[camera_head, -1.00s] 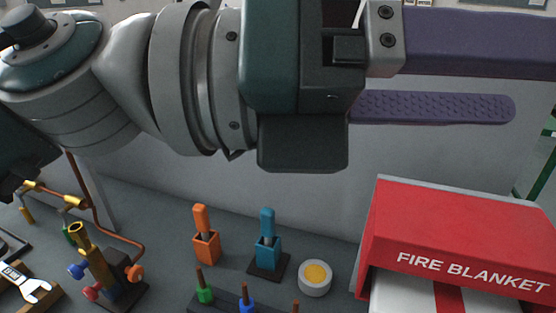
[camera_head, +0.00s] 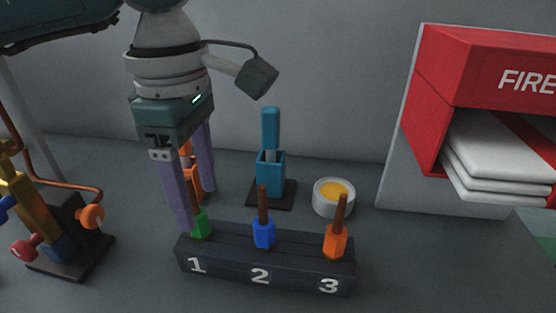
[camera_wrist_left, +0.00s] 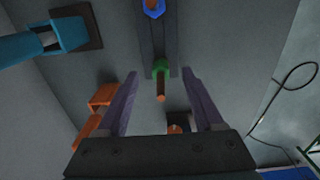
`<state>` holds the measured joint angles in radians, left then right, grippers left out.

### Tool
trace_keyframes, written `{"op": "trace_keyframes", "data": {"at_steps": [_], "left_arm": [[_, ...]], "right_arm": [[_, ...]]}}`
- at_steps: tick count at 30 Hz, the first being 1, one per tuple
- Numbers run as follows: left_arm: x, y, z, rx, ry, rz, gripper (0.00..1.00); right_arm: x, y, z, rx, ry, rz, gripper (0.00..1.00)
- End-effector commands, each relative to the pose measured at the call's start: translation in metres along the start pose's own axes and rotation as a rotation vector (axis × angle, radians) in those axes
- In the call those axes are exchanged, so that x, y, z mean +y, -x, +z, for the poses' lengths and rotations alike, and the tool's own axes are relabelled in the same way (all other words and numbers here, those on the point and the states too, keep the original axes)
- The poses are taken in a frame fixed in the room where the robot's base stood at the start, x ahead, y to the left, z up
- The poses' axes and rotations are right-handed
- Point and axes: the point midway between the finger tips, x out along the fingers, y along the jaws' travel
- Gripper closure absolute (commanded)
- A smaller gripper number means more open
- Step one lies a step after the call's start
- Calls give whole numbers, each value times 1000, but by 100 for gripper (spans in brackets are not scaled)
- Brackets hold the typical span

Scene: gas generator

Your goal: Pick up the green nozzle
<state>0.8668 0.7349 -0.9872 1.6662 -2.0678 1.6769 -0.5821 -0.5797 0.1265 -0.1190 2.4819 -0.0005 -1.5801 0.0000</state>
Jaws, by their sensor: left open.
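The green nozzle (camera_head: 201,224) stands upright in the slot marked 1 of the dark numbered rack (camera_head: 221,262). Its copper-brown stem points up and is partly hidden by a finger in the head view. My left gripper (camera_head: 197,210) points down, open and empty, with its purple fingers above and around slot 1. In the left wrist view, the green nozzle (camera_wrist_left: 160,69) and its stem lie between the two open fingers (camera_wrist_left: 160,75), seemingly not touched by either. My right gripper is not in view.
A blue nozzle (camera_head: 264,233) and an orange nozzle (camera_head: 336,241) stand in slots 2 and 3. Behind are an orange tool holder (camera_head: 203,185), a blue one (camera_head: 270,170) and a round yellow-filled tin (camera_head: 334,197). A burner (camera_head: 70,235) stands left, a fire blanket box (camera_head: 480,100) right.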

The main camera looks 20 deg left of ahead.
Motion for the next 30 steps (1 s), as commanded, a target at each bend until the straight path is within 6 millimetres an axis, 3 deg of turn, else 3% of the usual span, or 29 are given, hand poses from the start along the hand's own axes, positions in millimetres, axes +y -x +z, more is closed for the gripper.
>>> {"op": "trace_keyframes", "data": {"at_steps": [9,17,30], "left_arm": [[-1,-48,-7,-2,0,-1,31],[-1,-49,-6,-3,0,0,31],[-1,-49,-6,-3,0,0,80]], "right_arm": [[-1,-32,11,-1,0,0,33],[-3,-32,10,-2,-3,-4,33],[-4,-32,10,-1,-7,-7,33]]}}
